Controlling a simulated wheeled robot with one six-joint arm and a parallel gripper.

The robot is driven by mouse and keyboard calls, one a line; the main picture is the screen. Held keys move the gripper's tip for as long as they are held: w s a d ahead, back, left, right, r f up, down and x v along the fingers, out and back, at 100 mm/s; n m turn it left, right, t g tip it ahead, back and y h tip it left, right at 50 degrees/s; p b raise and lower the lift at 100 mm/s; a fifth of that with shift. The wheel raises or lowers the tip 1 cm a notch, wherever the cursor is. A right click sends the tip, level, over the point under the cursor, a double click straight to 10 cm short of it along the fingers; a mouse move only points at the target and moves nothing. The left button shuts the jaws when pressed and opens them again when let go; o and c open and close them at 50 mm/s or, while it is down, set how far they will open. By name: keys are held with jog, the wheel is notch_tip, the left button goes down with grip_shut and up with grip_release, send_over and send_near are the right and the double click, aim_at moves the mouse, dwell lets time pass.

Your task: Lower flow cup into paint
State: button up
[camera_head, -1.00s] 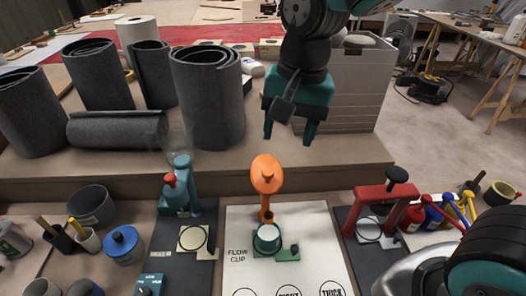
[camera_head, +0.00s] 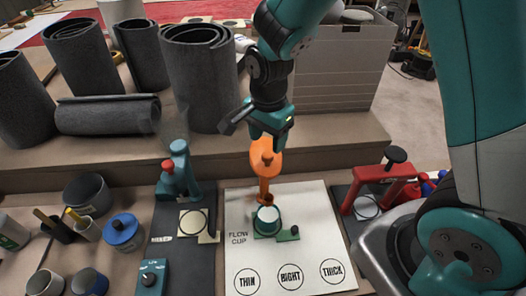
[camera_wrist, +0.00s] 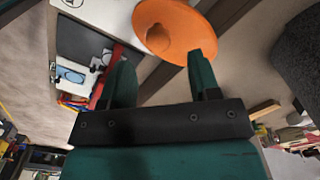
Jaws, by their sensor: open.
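A white panel (camera_head: 238,205) is printed "FLOW CUP" and has circles marked thin, right and thick. On it stands a small green-and-white cup (camera_head: 267,215) on a green base. Just behind it, an orange upright piece (camera_head: 266,165) with a broad rounded head and a central knob rises above the panel. In the wrist view the orange head (camera_wrist: 176,28) shows large, just beyond my fingertips. My gripper (camera_head: 267,140) is open and empty, pointing down over the orange head. I cannot tell whether it touches it. I cannot tell which vessel holds the paint.
A teal press-like tool (camera_head: 178,172) stands left of the panel, a red one (camera_head: 385,183) right. Grey rolls (camera_head: 200,75) and a pale grey stack (camera_head: 330,65) stand on the raised ledge behind.

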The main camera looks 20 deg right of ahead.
aim_at(267, 154)
jog(key=shift+f, duration=2.35)
jog(key=shift+c, duration=0.2)
